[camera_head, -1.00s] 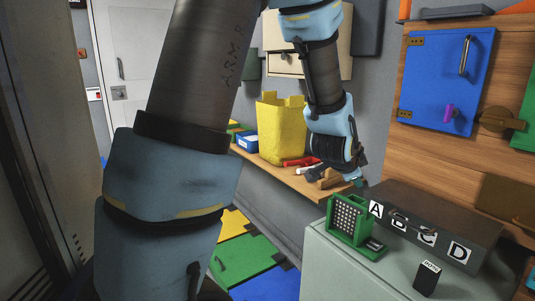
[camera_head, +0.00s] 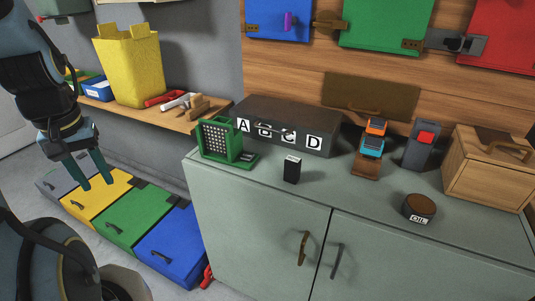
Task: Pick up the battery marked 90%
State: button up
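A small black block (camera_head: 291,169), the likely battery, stands upright on the grey-green cabinet top, near its front edge. It has a white label at its top; the print is too small to read surely. My gripper (camera_head: 98,184) is at the left, pointing down over the yellow and green chests, well left of the cabinet. Its two teal fingers are apart with nothing between them. It is far from the block.
On the cabinet (camera_head: 250,210) stand a green perforated holder (camera_head: 221,141), a dark case (camera_head: 285,125) lettered A to D, orange and blue items (camera_head: 373,140) on a wooden stand, a grey device with a red button (camera_head: 422,143), an oil tin (camera_head: 419,208) and a wooden box (camera_head: 490,165).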

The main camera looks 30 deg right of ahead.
aim_at(292, 173)
jog(key=k+l+u, duration=0.1)
jog(key=u, duration=0.3)
jog(key=k+l+u, duration=0.1)
jog(key=u, duration=0.25)
jog(key=k+l+u, duration=0.2)
jog(key=k, duration=0.45)
jog(key=k+l+u, duration=0.25)
jog(key=k, duration=0.35)
jog(key=j, duration=0.1)
